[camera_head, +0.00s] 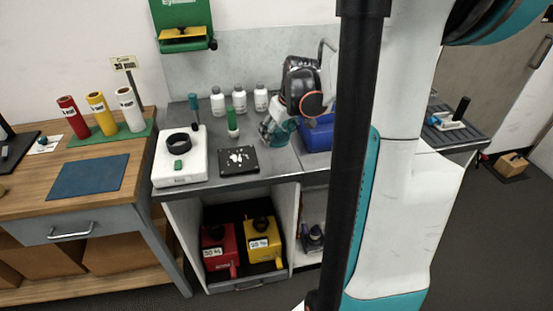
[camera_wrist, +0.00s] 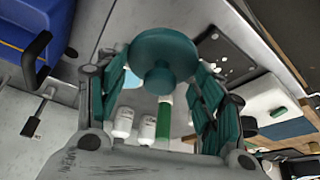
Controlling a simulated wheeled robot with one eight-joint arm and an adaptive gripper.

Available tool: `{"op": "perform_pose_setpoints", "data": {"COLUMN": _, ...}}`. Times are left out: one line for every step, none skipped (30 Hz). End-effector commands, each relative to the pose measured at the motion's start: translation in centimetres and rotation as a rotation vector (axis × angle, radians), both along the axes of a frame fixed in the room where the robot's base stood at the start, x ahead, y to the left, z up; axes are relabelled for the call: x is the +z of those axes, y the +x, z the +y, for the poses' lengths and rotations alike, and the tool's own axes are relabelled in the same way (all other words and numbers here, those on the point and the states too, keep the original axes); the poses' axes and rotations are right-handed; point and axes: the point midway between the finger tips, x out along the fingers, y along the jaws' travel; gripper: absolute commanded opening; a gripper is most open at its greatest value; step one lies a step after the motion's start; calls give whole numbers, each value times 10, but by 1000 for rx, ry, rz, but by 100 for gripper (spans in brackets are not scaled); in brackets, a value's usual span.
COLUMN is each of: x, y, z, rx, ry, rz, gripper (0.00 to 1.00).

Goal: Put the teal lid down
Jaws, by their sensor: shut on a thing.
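The teal lid (camera_wrist: 165,46) is a round disc with a knob, seen large in the wrist view between my fingers. My gripper (camera_wrist: 160,78) is shut on it. In the head view, my gripper (camera_head: 274,130) hangs over the grey counter (camera_head: 262,178), just left of the blue bin (camera_head: 318,137). The lid is hard to tell from my teal fingers there. I cannot tell how far the lid is above the counter.
White bottles (camera_head: 239,100) and a green-bodied tube (camera_head: 232,124) stand left of my gripper. A black tray (camera_head: 226,170) with white bits lies front left. A white scale (camera_head: 197,168) bears a black ring (camera_head: 178,144). Bare counter shows in front of my gripper.

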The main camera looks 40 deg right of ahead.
Motion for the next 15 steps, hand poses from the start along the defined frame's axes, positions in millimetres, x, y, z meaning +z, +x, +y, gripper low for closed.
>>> {"op": "perform_pose_setpoints", "data": {"x": -16, "y": 1, "z": 0, "rx": 0, "ry": 0, "rz": 0, "gripper": 49}}
{"op": "perform_pose_setpoints", "data": {"x": -22, "y": 0, "z": 0, "rx": 0, "ry": 0, "rz": 0, "gripper": 49}}
{"op": "perform_pose_setpoints", "data": {"x": -29, "y": 0, "z": 0, "rx": 0, "ry": 0, "rz": 0, "gripper": 49}}
{"op": "perform_pose_setpoints", "data": {"x": -33, "y": 0, "z": 0, "rx": 0, "ry": 0, "rz": 0, "gripper": 49}}
{"op": "perform_pose_setpoints", "data": {"x": -37, "y": 0, "z": 0, "rx": 0, "ry": 0, "rz": 0, "gripper": 49}}
{"op": "perform_pose_setpoints", "data": {"x": -41, "y": 0, "z": 0, "rx": 0, "ry": 0, "rz": 0, "gripper": 49}}
{"op": "perform_pose_setpoints", "data": {"x": -44, "y": 0, "z": 0, "rx": 0, "ry": 0, "rz": 0, "gripper": 49}}
{"op": "perform_pose_setpoints", "data": {"x": -45, "y": 0, "z": 0, "rx": 0, "ry": 0, "rz": 0, "gripper": 49}}
{"op": "perform_pose_setpoints", "data": {"x": -47, "y": 0, "z": 0, "rx": 0, "ry": 0, "rz": 0, "gripper": 49}}
{"op": "perform_pose_setpoints", "data": {"x": -48, "y": 0, "z": 0, "rx": 1, "ry": 0, "rz": 0, "gripper": 49}}
{"op": "perform_pose_setpoints", "data": {"x": -49, "y": 0, "z": 0, "rx": 1, "ry": 0, "rz": 0, "gripper": 49}}
{"op": "perform_pose_setpoints", "data": {"x": -51, "y": 0, "z": 0, "rx": 1, "ry": 0, "rz": 0, "gripper": 49}}
{"op": "perform_pose_setpoints", "data": {"x": -54, "y": 0, "z": 0, "rx": 1, "ry": 0, "rz": 0, "gripper": 49}}
{"op": "perform_pose_setpoints", "data": {"x": -57, "y": 0, "z": 0, "rx": 1, "ry": 0, "rz": 0, "gripper": 49}}
{"op": "perform_pose_setpoints", "data": {"x": -63, "y": 0, "z": 0, "rx": 1, "ry": 0, "rz": 0, "gripper": 49}}
